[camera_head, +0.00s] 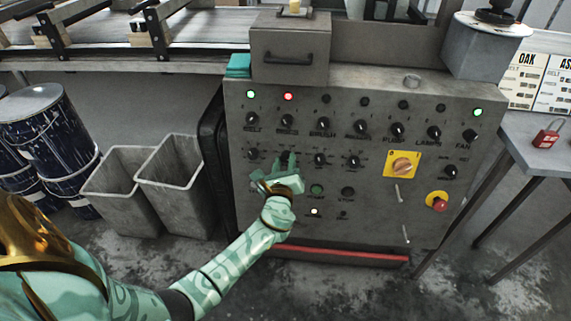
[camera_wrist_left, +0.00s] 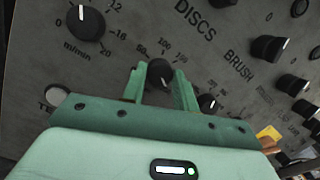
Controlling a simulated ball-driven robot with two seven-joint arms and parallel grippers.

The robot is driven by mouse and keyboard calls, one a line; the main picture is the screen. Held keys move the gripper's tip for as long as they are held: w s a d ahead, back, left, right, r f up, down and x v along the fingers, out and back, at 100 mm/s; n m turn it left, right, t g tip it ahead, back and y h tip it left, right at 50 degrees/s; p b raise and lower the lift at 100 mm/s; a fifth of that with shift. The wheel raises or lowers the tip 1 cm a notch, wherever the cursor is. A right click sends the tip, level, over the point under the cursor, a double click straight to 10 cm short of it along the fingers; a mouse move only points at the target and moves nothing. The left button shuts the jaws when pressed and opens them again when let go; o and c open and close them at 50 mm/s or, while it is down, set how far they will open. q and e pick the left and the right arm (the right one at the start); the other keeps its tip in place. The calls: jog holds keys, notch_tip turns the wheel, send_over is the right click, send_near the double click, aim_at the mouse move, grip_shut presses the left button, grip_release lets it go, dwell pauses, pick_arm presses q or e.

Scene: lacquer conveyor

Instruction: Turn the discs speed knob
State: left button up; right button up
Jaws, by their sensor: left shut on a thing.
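The discs speed knob (camera_wrist_left: 160,73) is a small black dial with a white pointer line and a printed scale around it, below the DISCS lettering. My left gripper (camera_wrist_left: 160,88) has its two pale green fingers on either side of this knob and is shut on it. In the head view my left gripper (camera_head: 284,165) is at the grey control panel (camera_head: 380,215), in the lower knob row, and it hides the knob there. My right gripper is not in view.
Other knobs stand close by: the m/min dial (camera_wrist_left: 86,22) and the brush knob (camera_head: 320,158). A yellow-plated switch (camera_head: 402,165) and a red stop button (camera_head: 439,204) are farther right. Grey bins (camera_head: 172,187) and blue drums (camera_head: 48,130) stand at left.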

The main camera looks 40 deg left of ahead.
pick_arm(q)
jog(key=n, duration=0.1)
jog(key=n+b, duration=0.1)
jog(key=n, duration=0.1)
jog(key=shift+d+f+g+y, duration=0.1)
jog(key=shift+f+g+y, duration=0.15)
jog(key=shift+g+y, duration=0.05)
jog(key=n+b, duration=0.1)
jog(key=n, duration=0.2)
jog(key=shift+n+g, duration=0.3)
jog(key=shift+r+n+y+b, duration=0.1)
jog(key=shift+n+y+b, duration=0.2)
jog(key=shift+n+b, duration=0.1)
jog(key=shift+n, duration=1.1)
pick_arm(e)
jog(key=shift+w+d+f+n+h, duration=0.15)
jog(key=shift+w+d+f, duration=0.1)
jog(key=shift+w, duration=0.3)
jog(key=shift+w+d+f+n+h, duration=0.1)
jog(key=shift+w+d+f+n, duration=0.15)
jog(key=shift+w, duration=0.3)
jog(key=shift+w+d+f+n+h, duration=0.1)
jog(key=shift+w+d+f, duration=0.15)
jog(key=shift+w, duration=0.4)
pick_arm(q)
jog(key=o, duration=1)
jog(key=shift+r, duration=0.1)
jog(key=shift+c, duration=0.2)
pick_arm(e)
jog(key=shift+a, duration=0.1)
